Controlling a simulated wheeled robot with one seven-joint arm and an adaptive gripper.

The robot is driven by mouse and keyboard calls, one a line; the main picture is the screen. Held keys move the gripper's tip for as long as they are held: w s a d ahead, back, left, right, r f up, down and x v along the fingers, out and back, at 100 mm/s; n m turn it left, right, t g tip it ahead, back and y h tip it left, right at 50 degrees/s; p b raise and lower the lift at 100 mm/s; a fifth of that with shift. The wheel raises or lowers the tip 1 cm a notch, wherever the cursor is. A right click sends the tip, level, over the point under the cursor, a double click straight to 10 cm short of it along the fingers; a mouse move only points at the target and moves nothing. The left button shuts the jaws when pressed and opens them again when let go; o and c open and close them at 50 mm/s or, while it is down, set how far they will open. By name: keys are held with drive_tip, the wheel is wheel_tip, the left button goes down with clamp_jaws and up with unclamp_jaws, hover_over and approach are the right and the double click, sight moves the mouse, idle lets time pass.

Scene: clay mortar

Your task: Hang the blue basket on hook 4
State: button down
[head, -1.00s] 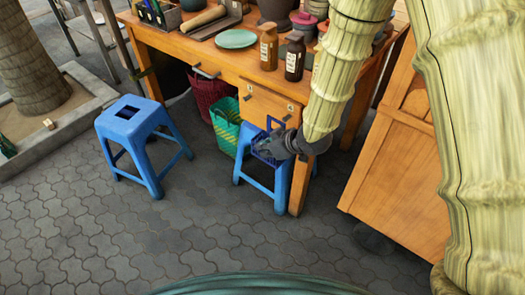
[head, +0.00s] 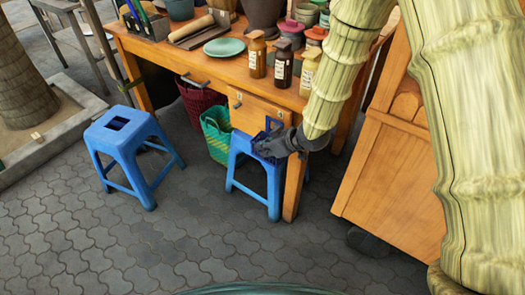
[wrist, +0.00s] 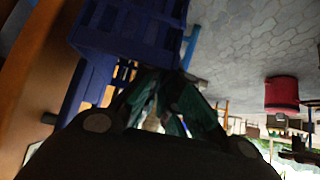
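The blue basket (head: 268,137) is dark blue and stands over the seat of a blue stool (head: 241,151) beside the wooden desk's (head: 310,100) front leg. Whether it touches the seat cannot be told. My gripper (head: 277,145) is at the basket's right side. In the wrist view the basket (wrist: 130,28) fills the upper left, and my gripper's dark fingers (wrist: 165,82) draw together right against it. Whether they are closed on it is too dark to tell. Small dark hooks, such as one hook (head: 193,80), are on the desk front; their numbers cannot be read.
Bottles (head: 257,55) and a green plate (head: 222,47) stand on the desk. A green basket (head: 215,133) and a dark red basket (head: 197,100) are under it. Another blue stool (head: 122,130) is at left. A wooden cabinet (head: 395,180) is at right. The paved floor in front is clear.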

drive_tip(key=shift+w+d, duration=0.35)
drive_tip(key=shift+w, duration=0.1)
drive_tip(key=shift+w+d+f+p, duration=0.3)
drive_tip(key=shift+w+f+p, duration=0.1)
drive_tip(key=shift+p, duration=0.2)
idle(0.6)
drive_tip(key=c, duration=1.6)
unclamp_jaws()
drive_tip(key=shift+o, duration=0.2)
drive_tip(key=v, duration=1.2)
